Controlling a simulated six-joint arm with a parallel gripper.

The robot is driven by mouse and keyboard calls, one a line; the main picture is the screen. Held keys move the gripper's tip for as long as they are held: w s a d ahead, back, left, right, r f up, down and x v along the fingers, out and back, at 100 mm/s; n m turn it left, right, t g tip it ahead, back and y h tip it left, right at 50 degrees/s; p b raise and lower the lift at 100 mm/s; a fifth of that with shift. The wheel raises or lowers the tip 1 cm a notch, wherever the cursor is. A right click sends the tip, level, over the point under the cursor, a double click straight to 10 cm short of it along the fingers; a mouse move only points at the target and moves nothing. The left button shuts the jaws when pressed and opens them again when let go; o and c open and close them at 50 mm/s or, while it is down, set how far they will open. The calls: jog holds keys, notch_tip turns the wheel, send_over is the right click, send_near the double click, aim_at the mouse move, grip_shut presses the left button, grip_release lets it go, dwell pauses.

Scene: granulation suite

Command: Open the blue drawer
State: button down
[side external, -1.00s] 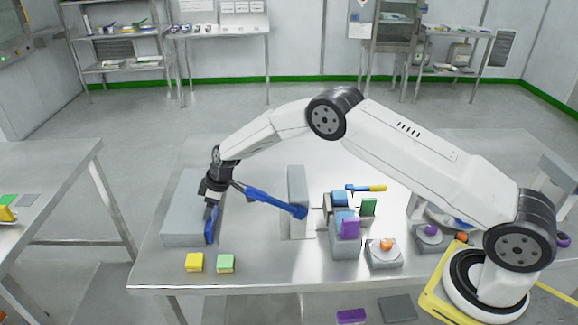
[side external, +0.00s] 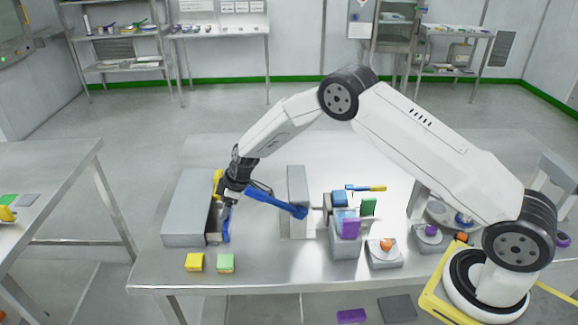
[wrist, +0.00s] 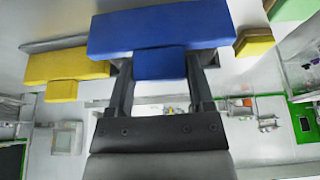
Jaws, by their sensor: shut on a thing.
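The blue drawer front (side external: 226,222) stands a little out from the grey cabinet (side external: 188,210) at the left of the table, with a dark gap behind it. My gripper (side external: 229,204) is at the blue drawer's front. In the wrist view the blue front (wrist: 160,28) fills the top middle, and my gripper (wrist: 160,78) is shut on its blue handle block (wrist: 159,63). A yellow drawer front (side external: 217,183) sits beside it on the same cabinet, partly hidden by my wrist; it also shows in the wrist view (wrist: 70,65).
A blue lever (side external: 275,202) on an upright grey panel (side external: 297,185) reaches close to my wrist on the right. Yellow (side external: 194,262) and green (side external: 226,263) blocks lie in front of the cabinet. Fixtures with blue, purple and green parts stand further right.

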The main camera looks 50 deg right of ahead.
jog(key=shift+d, duration=0.1)
grip_release()
jog(key=v, duration=0.8)
dwell(0.5)
